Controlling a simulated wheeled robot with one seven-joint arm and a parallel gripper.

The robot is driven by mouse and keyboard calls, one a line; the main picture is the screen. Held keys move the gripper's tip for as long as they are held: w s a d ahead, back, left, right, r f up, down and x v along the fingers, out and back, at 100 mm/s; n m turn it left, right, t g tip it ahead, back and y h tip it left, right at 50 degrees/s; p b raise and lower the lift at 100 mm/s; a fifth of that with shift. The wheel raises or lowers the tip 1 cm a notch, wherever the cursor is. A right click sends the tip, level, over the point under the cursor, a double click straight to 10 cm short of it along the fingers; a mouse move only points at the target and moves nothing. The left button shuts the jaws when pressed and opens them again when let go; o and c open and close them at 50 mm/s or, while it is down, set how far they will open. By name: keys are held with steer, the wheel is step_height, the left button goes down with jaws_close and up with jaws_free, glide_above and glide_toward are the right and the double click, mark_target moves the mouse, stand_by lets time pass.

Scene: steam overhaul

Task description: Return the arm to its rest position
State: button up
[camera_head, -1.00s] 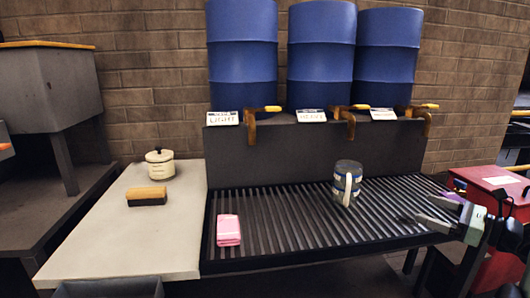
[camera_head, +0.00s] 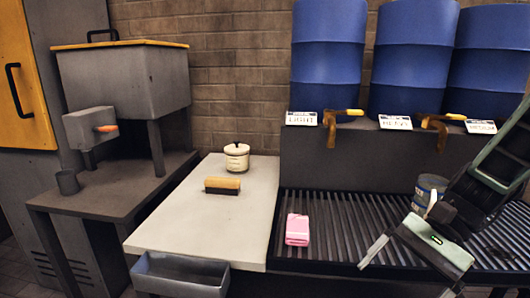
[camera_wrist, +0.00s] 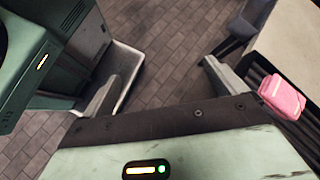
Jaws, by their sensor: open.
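My gripper (camera_head: 412,272) is open and empty, in front of the right part of the slatted grate in the head view, fingers pointing down. In the wrist view my gripper (camera_wrist: 163,84) has its two fingers well apart, with tiled floor between and below them. My arm comes in from the right edge and is folded over the grate (camera_head: 340,225).
A brush (camera_head: 222,186) and lidded pot (camera_head: 237,157) stand on the pale counter (camera_head: 190,225). Blue drums (camera_head: 328,60) with taps stand behind. A grey bin (camera_head: 180,276) hangs in front.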

steer(key=s+a+r+n+t+h, duration=0.1)
steer(key=s+a+n+t+h, duration=0.2)
steer(key=s+a+n+h, duration=1.05)
steer(key=w+d+r+n+y+p, duration=0.1)
steer(key=w+r+n+y+p, duration=0.1)
steer(key=r+p, duration=0.6)
steer(key=w+d+r+n+y+p, duration=0.1)
steer(key=r+n+y+p, duration=0.1)
steer(key=r+p, duration=0.6)
steer(key=shift+w+d+r+y, duration=0.15)
steer(key=shift+w+d+y, duration=0.05)
steer(key=shift+w+y, duration=0.2)
